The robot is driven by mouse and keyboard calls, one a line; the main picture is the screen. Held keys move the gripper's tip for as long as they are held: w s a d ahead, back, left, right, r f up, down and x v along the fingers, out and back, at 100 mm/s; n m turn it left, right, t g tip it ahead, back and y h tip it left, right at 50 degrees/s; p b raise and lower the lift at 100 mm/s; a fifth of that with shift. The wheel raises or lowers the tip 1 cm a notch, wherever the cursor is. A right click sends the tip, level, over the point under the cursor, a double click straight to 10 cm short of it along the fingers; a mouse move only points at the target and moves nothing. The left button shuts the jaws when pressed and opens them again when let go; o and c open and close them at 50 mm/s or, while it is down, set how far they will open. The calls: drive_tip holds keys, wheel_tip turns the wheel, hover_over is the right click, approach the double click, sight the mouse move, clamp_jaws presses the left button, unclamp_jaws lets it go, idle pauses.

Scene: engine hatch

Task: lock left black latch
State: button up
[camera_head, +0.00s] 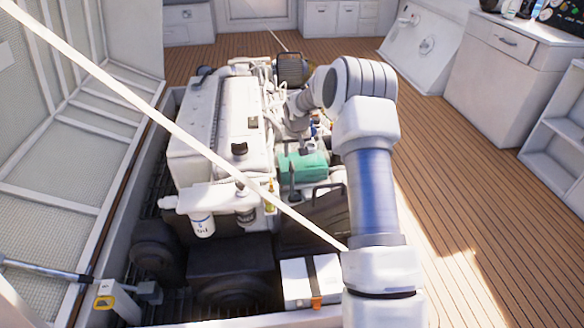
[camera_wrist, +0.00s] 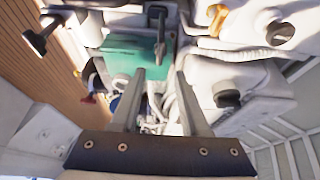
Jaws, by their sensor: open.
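A black latch with an upright lever (camera_head: 292,180) stands at the near left end of a green box (camera_head: 310,164) on the engine. In the wrist view the same-looking lever (camera_wrist: 158,32) stands at the right side of the green box (camera_wrist: 120,55). A second black lever (camera_wrist: 40,38) is at the upper left of the wrist view; which one the task means I cannot fully tell. My gripper (camera_wrist: 160,73) is open, with nothing between its fingers. Its tips appear apart from the latch. In the head view my arm hides the fingers.
The white engine block (camera_head: 205,120) fills the hatch left of the green box. A white strut (camera_head: 180,130) crosses diagonally in front. The raised hatch lid (camera_head: 70,130) stands at left. Dark hoses and round caps crowd the gripper. Wooden floor (camera_head: 470,200) is clear at right.

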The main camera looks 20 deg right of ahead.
sight(292, 165)
drive_tip(key=b+x, duration=0.2)
drive_tip(key=x, duration=0.6)
drive_tip(key=shift+w+f, duration=0.15)
drive_tip(key=shift+f, duration=0.2)
clamp_jaws()
